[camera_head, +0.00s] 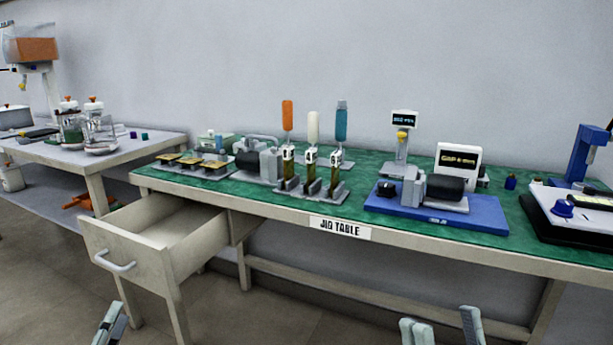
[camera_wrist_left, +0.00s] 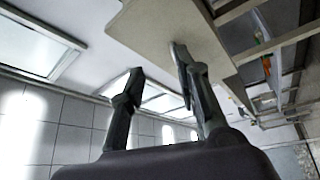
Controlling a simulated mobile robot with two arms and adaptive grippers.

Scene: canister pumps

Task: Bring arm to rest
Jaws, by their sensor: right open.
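My left gripper (camera_head: 113,318) shows at the bottom left of the head view, in front of and below the open drawer, well apart from it. In the left wrist view my left gripper (camera_wrist_left: 156,60) has its two fingers spread with nothing between them. My right gripper (camera_head: 442,318) shows at the bottom edge of the head view, right of centre, in front of the jig table (camera_head: 400,238) and below its top. Its fingers are apart and hold nothing. Only the finger ends show in the head view; the arms are out of frame.
An open drawer (camera_head: 165,235) juts out from the table's left end. On the green top stand several pumps in holders (camera_head: 310,180), a blue jig base (camera_head: 440,212) and a black-and-white unit (camera_head: 570,215). A side table (camera_head: 150,150) holds jars. The floor in front is clear.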

